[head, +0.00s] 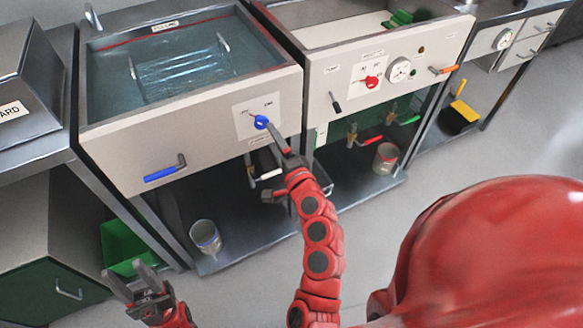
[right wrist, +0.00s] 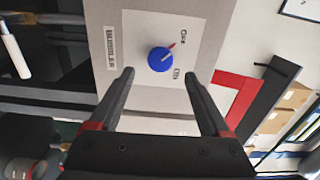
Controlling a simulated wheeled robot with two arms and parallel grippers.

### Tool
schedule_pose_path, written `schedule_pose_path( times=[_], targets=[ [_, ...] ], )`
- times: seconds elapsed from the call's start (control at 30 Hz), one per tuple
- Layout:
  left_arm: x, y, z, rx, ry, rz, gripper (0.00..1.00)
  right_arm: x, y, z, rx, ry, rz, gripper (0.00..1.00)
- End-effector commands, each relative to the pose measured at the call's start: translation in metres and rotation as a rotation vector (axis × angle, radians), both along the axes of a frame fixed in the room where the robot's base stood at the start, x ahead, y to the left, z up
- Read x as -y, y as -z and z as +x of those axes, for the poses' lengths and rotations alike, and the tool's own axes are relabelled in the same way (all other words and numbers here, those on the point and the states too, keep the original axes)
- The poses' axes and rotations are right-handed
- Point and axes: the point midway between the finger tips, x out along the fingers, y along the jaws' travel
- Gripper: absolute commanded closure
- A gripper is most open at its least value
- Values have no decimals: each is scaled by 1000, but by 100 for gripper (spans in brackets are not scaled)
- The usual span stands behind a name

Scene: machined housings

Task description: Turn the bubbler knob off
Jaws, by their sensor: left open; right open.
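The blue bubbler knob (head: 261,121) is on a pale plate on the front panel of the water tank. In the right wrist view the knob (right wrist: 160,60) has a red pointer towards the upper right, near one of two printed words too blurred to read surely. My right gripper (head: 273,134) is open in front of the panel. In the right wrist view its fingertips (right wrist: 159,73) are spread on either side, just below the knob, with nothing held. My left gripper (head: 135,278) is open and empty, low at the left, away from the panel.
The water-filled tank (head: 110,85) has a blue-handled valve (head: 163,174) on its front. The neighbouring unit has a red knob (head: 371,82), a gauge (head: 398,70) and a black lever (head: 335,102). A bucket (head: 206,238) and a green bin (head: 122,245) stand below.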

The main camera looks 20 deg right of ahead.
Motion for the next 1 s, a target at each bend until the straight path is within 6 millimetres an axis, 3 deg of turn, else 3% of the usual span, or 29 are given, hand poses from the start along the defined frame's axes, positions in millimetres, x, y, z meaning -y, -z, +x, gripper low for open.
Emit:
schedule_pose_path(
  times=[0.2, 0.4, 0.63, 1.0],
  targets=[
    [0, 7, 0, 0, 0, 0, 53, 1, 3, -56, -3, -1, -1, 19],
    [0, -11, 0, 0, 0, 0, 53, 4, -2, -91, -6, 2, -2, 19],
    [0, -19, 0, 0, 0, 0, 53, 4, 0, -111, -4, -1, -2, 19],
    [0, -19, 0, 0, 0, 0, 53, 4, 1, -113, -2, -1, 0, 19]
  ],
)
